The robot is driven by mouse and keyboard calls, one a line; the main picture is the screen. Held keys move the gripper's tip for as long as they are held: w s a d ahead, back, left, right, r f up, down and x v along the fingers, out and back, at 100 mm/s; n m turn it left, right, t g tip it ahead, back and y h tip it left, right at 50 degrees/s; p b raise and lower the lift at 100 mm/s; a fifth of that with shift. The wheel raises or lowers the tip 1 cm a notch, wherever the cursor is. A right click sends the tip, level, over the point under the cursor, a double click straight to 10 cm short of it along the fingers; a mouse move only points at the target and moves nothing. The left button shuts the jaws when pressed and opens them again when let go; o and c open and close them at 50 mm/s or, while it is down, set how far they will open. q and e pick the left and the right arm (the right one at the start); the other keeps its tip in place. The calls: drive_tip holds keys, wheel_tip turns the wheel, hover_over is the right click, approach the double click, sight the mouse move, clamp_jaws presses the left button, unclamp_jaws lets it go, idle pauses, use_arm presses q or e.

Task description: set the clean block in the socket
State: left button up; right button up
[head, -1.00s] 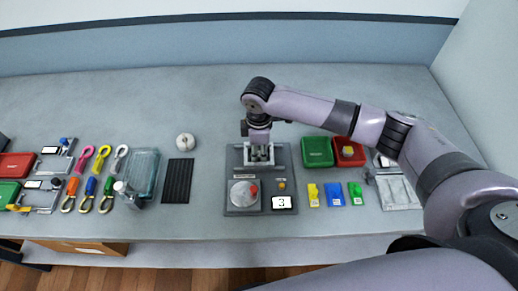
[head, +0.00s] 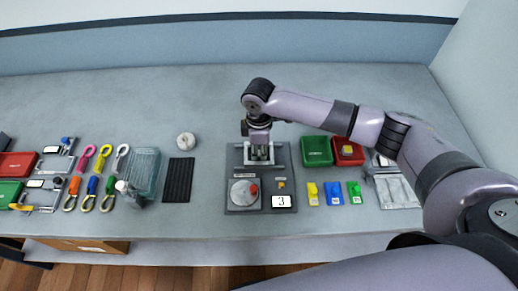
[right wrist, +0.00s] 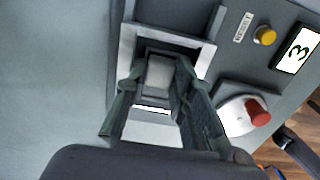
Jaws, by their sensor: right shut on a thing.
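My right gripper (head: 259,156) points down over the back part of a grey fixture (head: 285,156). In the right wrist view, its fingers (right wrist: 158,82) are shut on a pale grey block (right wrist: 159,74). The block lies within the outline of a square, light-rimmed socket (right wrist: 205,58) with a dark inside. I cannot tell whether the block rests on the socket floor. In the head view the gripper hides most of the block and socket. My left gripper is not in view.
The fixture carries a round plate with a red knob (head: 253,188), a yellow button (right wrist: 265,36) and a display (head: 281,201) reading 3. Green (head: 317,151) and red (head: 348,152) bins stand to the right. A black ribbed mat (head: 178,180) lies left. The table behind is clear.

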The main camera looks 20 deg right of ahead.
drive_tip(key=shift+f+p, duration=0.15)
drive_tip(key=shift+p, duration=0.2)
idle(0.4)
drive_tip(key=o, duration=0.6)
drive_tip(key=shift+o, duration=0.8)
drive_tip(key=shift+r+p, duration=0.75)
drive_tip(key=shift+p, duration=0.1)
wheel_tip(320, 180, up, 5)
drive_tip(key=p, duration=0.5)
drive_tip(key=shift+f, duration=0.2)
drive_tip(key=shift+c, duration=0.2)
